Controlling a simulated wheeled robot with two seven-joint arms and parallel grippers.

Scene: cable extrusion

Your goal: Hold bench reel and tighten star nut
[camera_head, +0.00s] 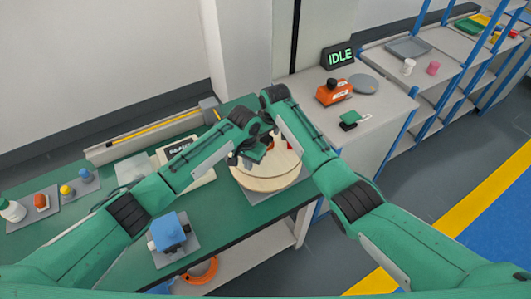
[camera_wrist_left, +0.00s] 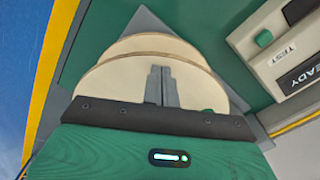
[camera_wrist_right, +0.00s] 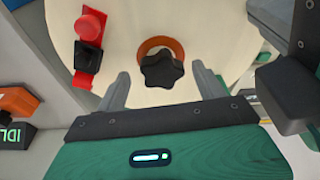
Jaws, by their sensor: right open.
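The bench reel (camera_head: 268,182) is pale wood with round flanges and stands at the green bench's right end. In the right wrist view its face (camera_wrist_right: 225,30) carries a black star nut (camera_wrist_right: 162,68) inside an orange ring. My right gripper (camera_wrist_right: 162,84) is open, its fingers on either side below the nut, with no clear contact. In the left wrist view, my left gripper (camera_wrist_left: 161,86) has its fingers together in front of the wooden flange (camera_wrist_left: 110,80). Whether anything is pinched between them is hidden. In the head view both grippers overlap at the reel and the nut is not clear.
A red clip-like part (camera_wrist_right: 88,45) sits on the reel face beside the right gripper. A blue block (camera_head: 168,232) stands on the bench front. An orange device (camera_head: 333,92) and an IDLE sign (camera_head: 338,56) are on the side table. My left gripper's dark body (camera_wrist_right: 292,95) is close at right.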

